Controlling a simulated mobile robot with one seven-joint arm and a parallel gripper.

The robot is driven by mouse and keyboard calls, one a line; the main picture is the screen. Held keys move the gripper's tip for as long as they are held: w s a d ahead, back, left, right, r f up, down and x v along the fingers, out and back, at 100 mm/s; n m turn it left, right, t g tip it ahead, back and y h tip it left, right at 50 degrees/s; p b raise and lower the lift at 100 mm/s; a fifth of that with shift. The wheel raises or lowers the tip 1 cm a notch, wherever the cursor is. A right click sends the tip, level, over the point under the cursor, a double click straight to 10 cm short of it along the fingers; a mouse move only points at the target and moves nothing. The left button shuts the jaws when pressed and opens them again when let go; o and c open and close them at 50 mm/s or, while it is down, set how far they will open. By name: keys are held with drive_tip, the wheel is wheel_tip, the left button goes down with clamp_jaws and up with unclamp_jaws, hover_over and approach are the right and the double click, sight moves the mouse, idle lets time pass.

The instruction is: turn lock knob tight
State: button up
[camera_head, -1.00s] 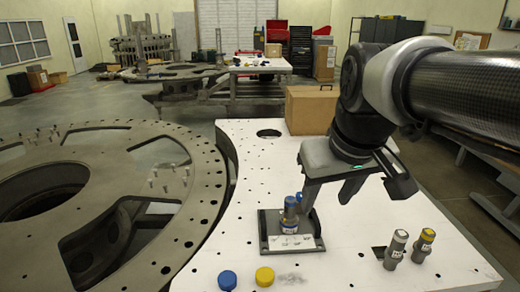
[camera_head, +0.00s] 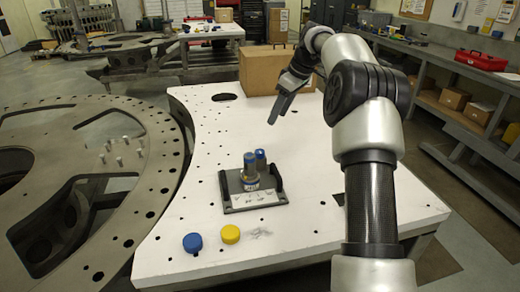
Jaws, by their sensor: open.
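A dark fixture plate (camera_head: 230,207) with a white label lies on the white table. On it stand a grey cylinder with a blue top (camera_head: 250,172) and, just behind it to the right, a second blue-topped piece (camera_head: 261,161). Black upright parts flank them at the plate's sides. I cannot tell for certain which part is the lock knob. My gripper (camera_head: 277,116) is open and empty, above the table behind and to the right of the fixture, apart from it.
A blue cap (camera_head: 193,242) and a yellow cap (camera_head: 230,234) lie near the white table's (camera_head: 200,130) front edge. A cardboard box (camera_head: 262,68) stands at the back. A large metal ring plate (camera_head: 165,150) is at the left. My arm covers the table's right part.

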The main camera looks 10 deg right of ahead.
sight(260, 151)
drive_tip(key=x, duration=1.7)
drive_tip(key=shift+w+f+p, duration=0.15)
drive_tip(key=shift+f+p, duration=0.1)
drive_tip(key=shift+p, duration=0.1)
drive_tip(key=shift+c, duration=0.5)
drive_tip(key=c, duration=0.9)
drive_tip(key=shift+c, duration=0.2)
